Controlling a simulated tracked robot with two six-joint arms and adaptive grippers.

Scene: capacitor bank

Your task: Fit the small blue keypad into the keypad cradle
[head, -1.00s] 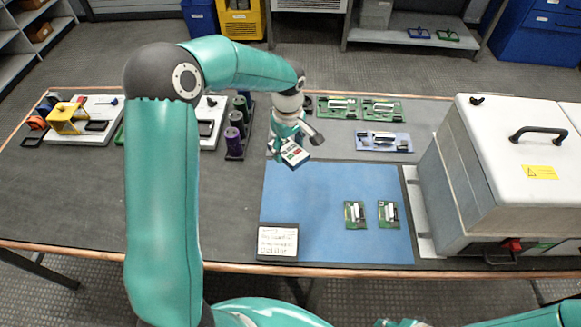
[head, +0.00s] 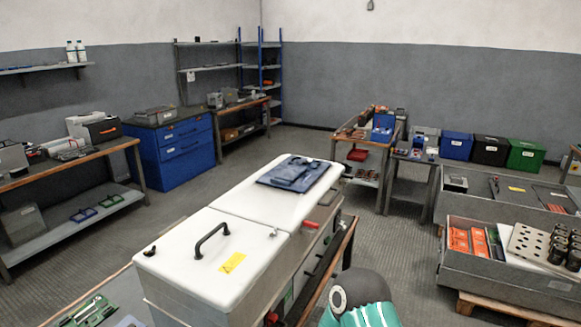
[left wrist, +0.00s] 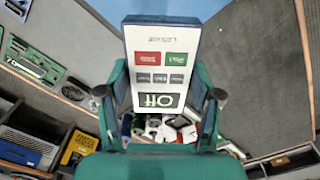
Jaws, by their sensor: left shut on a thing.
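In the left wrist view my left gripper (left wrist: 160,98) is shut on the keypad (left wrist: 163,62), one finger on each side of it. The keypad has a white face with a red, a green and several grey buttons, a dark "Off" panel and a dark blue far edge. It looks clear of the surfaces behind it. In the head view neither the keypad nor my left gripper shows. My right gripper is in neither view. I cannot make out the keypad cradle in either view.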

